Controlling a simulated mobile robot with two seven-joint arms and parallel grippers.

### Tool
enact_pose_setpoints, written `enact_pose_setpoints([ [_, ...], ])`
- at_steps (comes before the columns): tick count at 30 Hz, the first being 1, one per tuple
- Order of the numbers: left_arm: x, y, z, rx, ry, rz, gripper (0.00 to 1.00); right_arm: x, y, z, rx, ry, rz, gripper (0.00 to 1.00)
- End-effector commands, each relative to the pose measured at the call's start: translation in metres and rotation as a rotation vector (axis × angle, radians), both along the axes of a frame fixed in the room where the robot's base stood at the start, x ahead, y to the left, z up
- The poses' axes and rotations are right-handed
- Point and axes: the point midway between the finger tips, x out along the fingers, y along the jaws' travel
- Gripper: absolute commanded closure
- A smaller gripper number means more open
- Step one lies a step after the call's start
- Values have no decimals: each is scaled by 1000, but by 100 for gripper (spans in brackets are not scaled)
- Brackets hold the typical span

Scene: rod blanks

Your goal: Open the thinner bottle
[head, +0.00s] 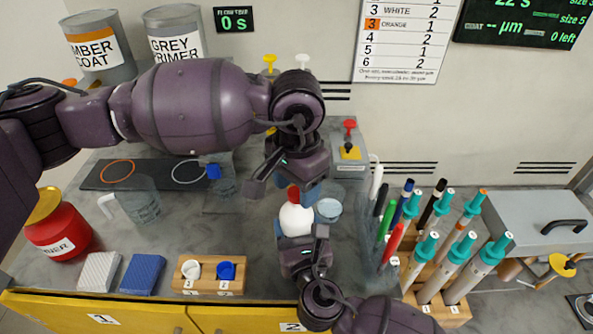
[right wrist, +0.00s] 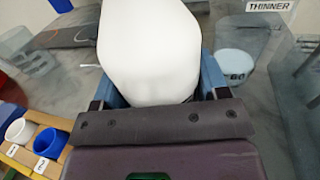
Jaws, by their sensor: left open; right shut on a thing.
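A white bottle (head: 295,218) with a small red cap (head: 293,193) stands near the middle of the bench. My right gripper (head: 303,238) is shut on the bottle's body from the near side. In the right wrist view the white bottle (right wrist: 150,60) sits between the blue finger pads; its cap is out of that view. My left gripper (head: 287,188) is open just above the bottle, its fingers on either side of the cap. Whether they touch the cap is hidden. I cannot read a label on the white bottle.
A red container (head: 60,238) with a yellow lid and a partly readable label stands at left. A clear jug (head: 140,205) stands beside it. A rack of teal-topped rods (head: 455,250) and several markers (head: 388,215) stand close at right. A small cup (head: 328,210) is beside the bottle.

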Motion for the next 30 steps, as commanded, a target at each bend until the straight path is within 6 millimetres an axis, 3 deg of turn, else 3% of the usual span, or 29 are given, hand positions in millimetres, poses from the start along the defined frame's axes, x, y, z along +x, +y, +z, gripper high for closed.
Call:
enact_pose_setpoints([
  [11, 0, 0, -5, 0, 0, 0, 46, 0, 0, 0, 0, 1, 0, 98],
  [21, 0, 0, -5, 0, 0, 0, 96, 0, 0, 0, 0, 1, 0, 98],
  [26, 0, 0, -5, 1, -1, 23, 96, 0, 0, 0, 0, 1, 0, 98],
  [30, 0, 0, -5, 0, -1, 155, 97, 0, 0, 0, 0, 1, 0, 98],
])
